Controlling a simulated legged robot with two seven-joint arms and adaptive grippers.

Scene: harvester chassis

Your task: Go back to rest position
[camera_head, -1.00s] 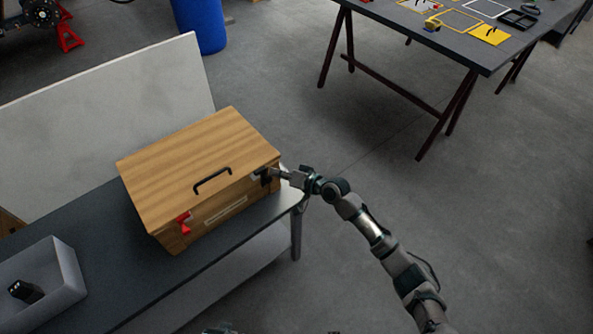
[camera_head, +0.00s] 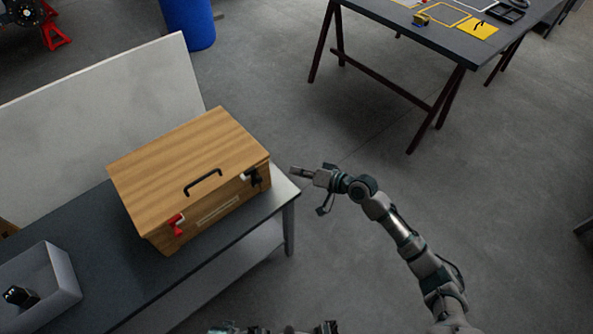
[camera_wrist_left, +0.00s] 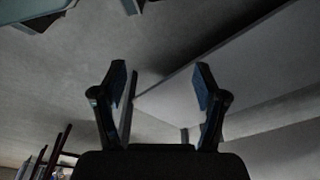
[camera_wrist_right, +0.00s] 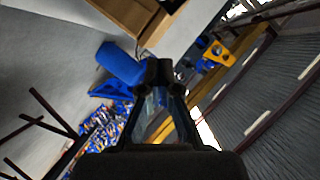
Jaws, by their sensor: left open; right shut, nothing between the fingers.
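My right gripper (camera_head: 300,172) is beside the right end of the wooden box, apart from it, over the floor. It is shut with nothing in it. In the right wrist view its fingers (camera_wrist_right: 160,72) meet. My left gripper (camera_wrist_left: 160,85) is open and empty in the left wrist view, its two fingers wide apart. In the head view only dark parts of my left arm show at the bottom edge.
A wooden box (camera_head: 185,165) with a black handle, a red latch and a black latch sits on the grey bench (camera_head: 130,285). A grey bin (camera_head: 62,280) stands at the left. A dark table (camera_head: 440,40) stands at the back right. The floor between is clear.

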